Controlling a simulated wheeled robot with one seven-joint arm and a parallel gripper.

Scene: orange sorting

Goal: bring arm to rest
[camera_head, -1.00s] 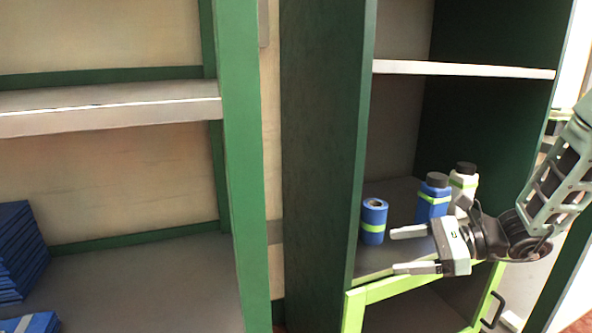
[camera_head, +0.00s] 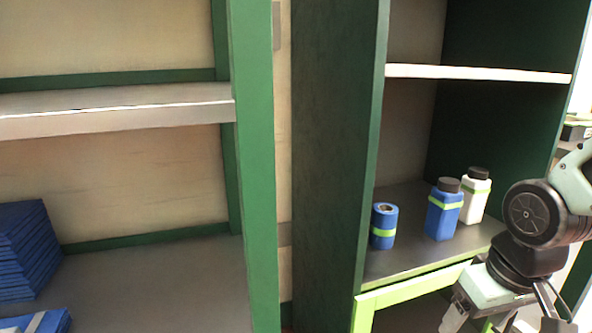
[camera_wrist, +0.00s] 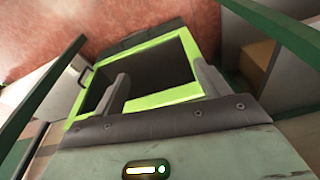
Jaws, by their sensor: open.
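My gripper (camera_head: 482,318) hangs at the lower right in the head view, pointing down in front of the right cabinet, with its fingertips near the picture's bottom edge. In the wrist view my gripper (camera_wrist: 162,86) shows two fingers well apart, with nothing between them. Beyond them lies a lime-green frame (camera_wrist: 176,97) around a dark opening. My arm reaches in from the right edge of the head view, bent at a dark round joint.
On the right cabinet's shelf stand a blue can (camera_head: 383,228), a blue bottle (camera_head: 443,212) and a white bottle (camera_head: 474,197). A lime-green frame (camera_head: 412,289) runs below the shelf. Blue stacked items (camera_head: 24,250) lie in the left cabinet. Reddish floor (camera_wrist: 140,22) shows in the wrist view.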

